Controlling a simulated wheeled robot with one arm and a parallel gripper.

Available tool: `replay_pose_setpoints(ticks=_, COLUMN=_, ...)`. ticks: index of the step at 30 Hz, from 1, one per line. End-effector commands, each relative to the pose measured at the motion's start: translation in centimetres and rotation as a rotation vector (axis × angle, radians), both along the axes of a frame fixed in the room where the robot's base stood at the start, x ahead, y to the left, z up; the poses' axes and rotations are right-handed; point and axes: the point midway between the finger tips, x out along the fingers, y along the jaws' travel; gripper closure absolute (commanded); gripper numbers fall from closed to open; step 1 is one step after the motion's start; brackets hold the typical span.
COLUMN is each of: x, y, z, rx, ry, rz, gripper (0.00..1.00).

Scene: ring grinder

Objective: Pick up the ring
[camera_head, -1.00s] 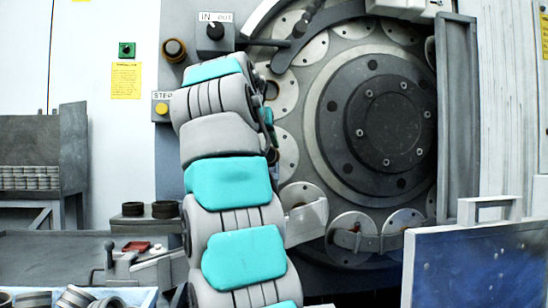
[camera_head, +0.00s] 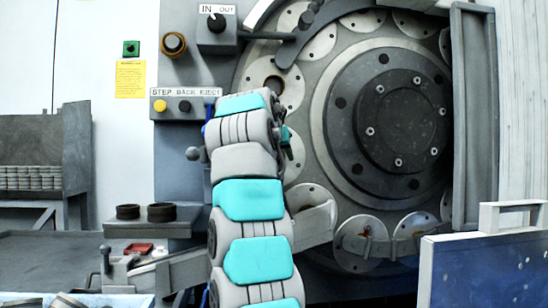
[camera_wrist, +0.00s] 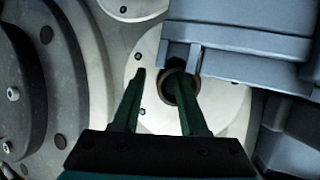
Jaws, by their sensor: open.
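In the wrist view, a dark, brownish ring (camera_wrist: 168,91) shows at the hole of a pale round disc (camera_wrist: 232,112) on the grinder's wheel. My gripper (camera_wrist: 159,74) is open, with its two dark green fingers pointing toward the disc. The right finger overlaps the ring in the picture, and the left finger lies to its left. I cannot tell whether a finger touches it. In the head view, a disc with a dark round opening (camera_head: 275,84) shows above my arm. My gripper is mostly hidden behind the arm there.
A grey machine block (camera_wrist: 245,45) sits close to the fingers at upper right. Two dark rings (camera_head: 128,211) (camera_head: 162,212) stand on a small ledge. More rings (camera_head: 66,301) lie in a tray at lower left. A button panel (camera_head: 185,105) is left of my arm.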

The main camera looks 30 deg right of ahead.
Motion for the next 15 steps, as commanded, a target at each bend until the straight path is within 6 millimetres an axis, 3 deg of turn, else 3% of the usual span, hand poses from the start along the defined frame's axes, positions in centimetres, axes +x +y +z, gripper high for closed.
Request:
replay_pose_setpoints(ticks=6, x=0.07, y=-0.06, z=0.07, rx=-0.001, ry=-0.003, rz=0.001, gripper=0.57)
replay_pose_setpoints(ticks=15, x=0.05, y=-0.05, z=0.10, rx=-0.002, ry=-0.004, rz=0.001, gripper=0.91)
